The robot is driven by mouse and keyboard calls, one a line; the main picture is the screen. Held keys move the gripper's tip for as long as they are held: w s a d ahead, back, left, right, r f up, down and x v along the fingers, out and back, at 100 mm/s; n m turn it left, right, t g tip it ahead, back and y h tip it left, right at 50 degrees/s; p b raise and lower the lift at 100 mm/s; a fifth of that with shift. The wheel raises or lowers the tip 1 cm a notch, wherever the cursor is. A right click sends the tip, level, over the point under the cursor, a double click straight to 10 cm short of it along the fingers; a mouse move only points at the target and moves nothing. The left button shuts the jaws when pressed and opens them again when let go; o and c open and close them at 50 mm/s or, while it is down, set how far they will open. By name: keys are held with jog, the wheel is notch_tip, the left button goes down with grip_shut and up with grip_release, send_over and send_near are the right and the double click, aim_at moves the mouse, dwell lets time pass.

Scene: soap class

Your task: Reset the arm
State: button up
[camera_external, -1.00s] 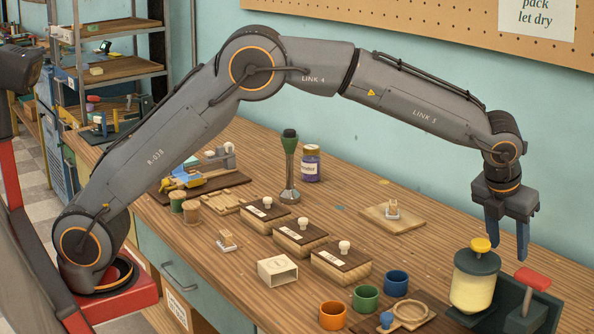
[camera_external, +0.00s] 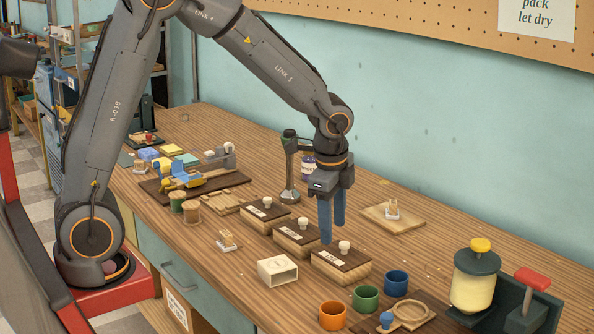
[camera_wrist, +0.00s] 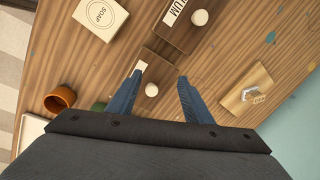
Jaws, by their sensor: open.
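My gripper (camera_external: 332,232) hangs fingers down above the workbench (camera_external: 410,254), over the far end of the nearest lidded wooden box (camera_external: 342,266). Its blue fingers are apart and empty, as the wrist view (camera_wrist: 160,88) shows. In the wrist view a white knob (camera_wrist: 151,89) shows between the fingers, well below them. My arm is bent at the elbow and reaches over the bench from its red base at the left.
Two more lidded boxes (camera_external: 265,213) stand in a row to the left. Orange, green and blue cups (camera_external: 333,315) stand at the front. A yellow canister (camera_external: 474,282) stands at the right.

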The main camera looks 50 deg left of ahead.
jog(key=s+a+n, duration=0.2)
jog(key=s+n, duration=0.1)
jog(key=s, duration=0.1)
jog(key=s+a+f+n, duration=0.1)
jog(key=s+a+n, duration=0.1)
jog(key=s+a, duration=0.1)
jog(key=s+a+f+n+g, duration=0.1)
jog(key=s+a+n, duration=0.2)
jog(key=s, duration=0.2)
jog(key=shift+s+f+n, duration=0.15)
jog(key=shift+s+n, duration=0.1)
jog(key=shift+n, duration=0.05)
jog(key=s+n, duration=0.1)
jog(key=s+a+n, duration=0.1)
jog(key=s, duration=0.1)
jog(key=s+f+n, duration=0.1)
jog(key=s, duration=0.1)
jog(key=shift+s+a+f+n+g+h, duration=0.1)
jog(key=shift+a+n+g+h, duration=0.2)
jog(key=shift+s+d+f+n+b, duration=0.25)
jog(key=shift+s+f+n+b, duration=0.15)
jog(key=shift+s+f+b, duration=0.25)
jog(key=shift+s+d+f, duration=0.15)
jog(key=shift+s+f, duration=0.05)
